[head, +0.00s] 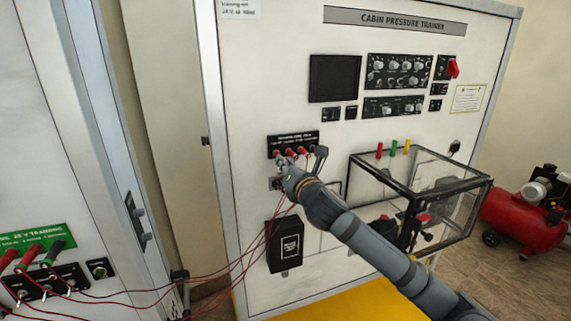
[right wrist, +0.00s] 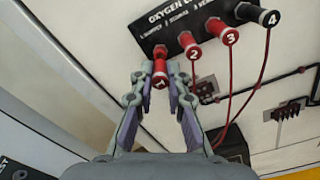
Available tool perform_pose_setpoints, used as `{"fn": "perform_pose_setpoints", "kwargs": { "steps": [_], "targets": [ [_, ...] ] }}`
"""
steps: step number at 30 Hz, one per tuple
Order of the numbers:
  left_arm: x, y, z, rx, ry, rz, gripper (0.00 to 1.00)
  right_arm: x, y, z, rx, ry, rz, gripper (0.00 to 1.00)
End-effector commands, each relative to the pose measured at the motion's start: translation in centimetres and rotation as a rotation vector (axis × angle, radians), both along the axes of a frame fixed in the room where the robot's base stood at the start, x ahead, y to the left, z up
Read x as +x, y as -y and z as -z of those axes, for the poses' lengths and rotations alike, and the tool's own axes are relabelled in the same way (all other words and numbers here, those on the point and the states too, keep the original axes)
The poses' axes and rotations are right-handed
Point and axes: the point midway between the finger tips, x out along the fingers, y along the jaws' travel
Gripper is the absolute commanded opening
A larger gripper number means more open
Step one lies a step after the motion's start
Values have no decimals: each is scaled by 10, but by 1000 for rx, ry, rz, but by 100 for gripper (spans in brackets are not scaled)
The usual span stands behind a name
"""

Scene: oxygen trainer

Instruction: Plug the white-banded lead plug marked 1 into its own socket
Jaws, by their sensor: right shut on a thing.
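The red lead plug marked 1 (right wrist: 160,76) is between the fingertips of my right gripper (right wrist: 160,80), which is shut on it. Its end points at the leftmost place of the black oxygen panel (right wrist: 178,22); I cannot tell whether it is seated or just in front. The white band is not clear. Plugs marked 2 (right wrist: 193,50), 3 (right wrist: 229,37) and 4 (right wrist: 270,19) stand in the panel to its right. In the head view my right gripper (head: 286,168) is at the oxygen panel (head: 292,141), partly hiding the plugs. My left gripper is not in view.
Red leads (head: 225,268) hang from the panel across to a left console with red and dark plugs (head: 30,258). A black box (head: 285,246) hangs below my right gripper. A clear case (head: 440,200) juts out at right. A red compressor (head: 525,220) stands beyond.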

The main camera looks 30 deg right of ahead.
Motion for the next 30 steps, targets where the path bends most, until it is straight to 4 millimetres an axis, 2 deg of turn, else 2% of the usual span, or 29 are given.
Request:
{"fn": "perform_pose_setpoints", "kwargs": {
  "steps": [30],
  "targets": [
    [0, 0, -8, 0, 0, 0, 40, 4, 2, -1, 2, 0, 1, 0]
  ]
}}
